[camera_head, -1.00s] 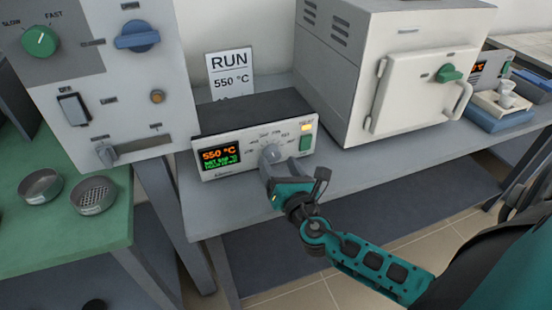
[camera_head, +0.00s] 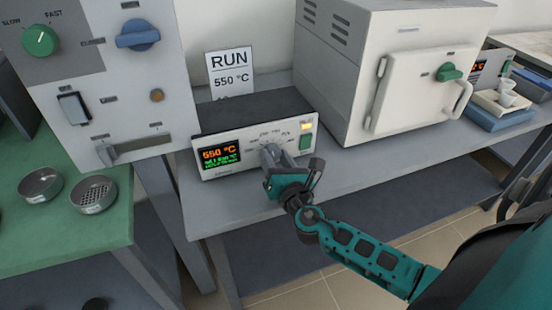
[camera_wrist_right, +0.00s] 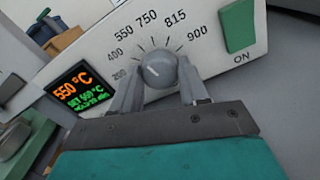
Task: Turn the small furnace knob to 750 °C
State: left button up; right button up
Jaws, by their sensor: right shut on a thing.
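The small furnace controller (camera_head: 225,165) is a white box with a dark top. Its grey round knob (camera_wrist_right: 158,68) sits in a dial marked 200, 400, 550, 750, 815 and 900. The knob's white mark tilts to the upper left, roughly toward the 400–550 side. The orange display (camera_wrist_right: 72,88) reads 550 °C, with a smaller green set line under it. My right gripper (camera_wrist_right: 158,82) is shut on the knob, one grey finger on each side; in the head view its fingers (camera_head: 274,160) largely cover the knob. My left gripper is not in view.
A card (camera_head: 231,75) behind the controller reads RUN 550 °C. A white furnace (camera_head: 405,95) stands to the right on the grey bench (camera_head: 350,165). A large panel (camera_head: 110,80) stands at the left. A green switch (camera_wrist_right: 237,25) is right of the dial.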

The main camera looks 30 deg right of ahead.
jog(key=shift+c, duration=1.2)
